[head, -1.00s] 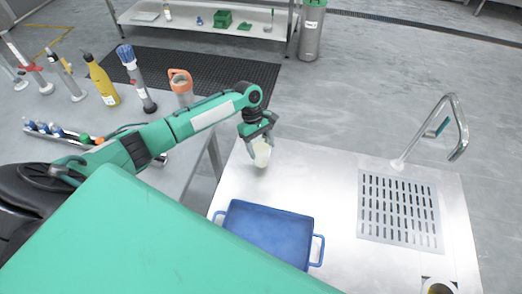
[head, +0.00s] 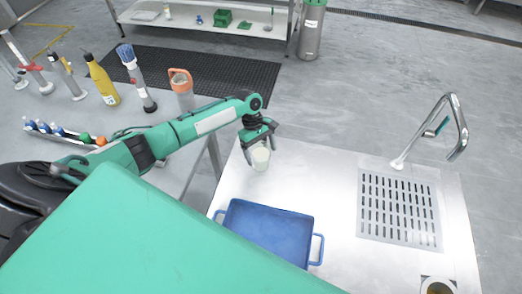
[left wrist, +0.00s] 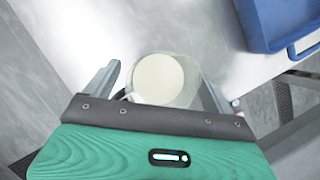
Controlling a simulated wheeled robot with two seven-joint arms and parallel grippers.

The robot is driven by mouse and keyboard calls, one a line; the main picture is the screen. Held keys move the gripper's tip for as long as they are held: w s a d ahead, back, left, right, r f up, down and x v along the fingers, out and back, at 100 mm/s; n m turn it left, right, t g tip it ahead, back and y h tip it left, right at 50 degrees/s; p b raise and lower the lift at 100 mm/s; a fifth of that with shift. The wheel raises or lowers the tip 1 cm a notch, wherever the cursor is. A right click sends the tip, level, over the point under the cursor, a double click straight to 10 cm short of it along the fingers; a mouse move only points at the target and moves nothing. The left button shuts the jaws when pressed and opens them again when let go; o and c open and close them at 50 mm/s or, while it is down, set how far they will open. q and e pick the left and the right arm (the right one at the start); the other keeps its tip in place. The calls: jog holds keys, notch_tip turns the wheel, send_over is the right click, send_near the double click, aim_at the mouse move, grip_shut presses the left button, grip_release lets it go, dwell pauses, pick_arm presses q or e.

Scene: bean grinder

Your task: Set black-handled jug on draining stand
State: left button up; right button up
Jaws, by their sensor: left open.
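A pale, whitish jug (head: 260,158) stands near the far left corner of the steel table. In the left wrist view the jug (left wrist: 160,78) is seen from above; a dark bit at its left side may be its handle, but most of it is hidden. My left gripper (head: 260,138) is open just above and behind the jug. In the left wrist view its fingers (left wrist: 157,92) lie apart on either side of the jug. The slotted draining stand (head: 437,215) is on the right of the table, with nothing on it. My right gripper is not seen.
A blue tray (head: 270,232) with handles stands between my left arm and the drain. A curved metal tap (head: 455,125) rises behind the drain. A round container (head: 438,288) is cut off at the bottom right. The table middle is clear.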

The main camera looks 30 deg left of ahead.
pick_arm(q)
jog(key=b+v, duration=0.1)
jog(key=v, duration=1.1)
jog(key=shift+b, duration=0.3)
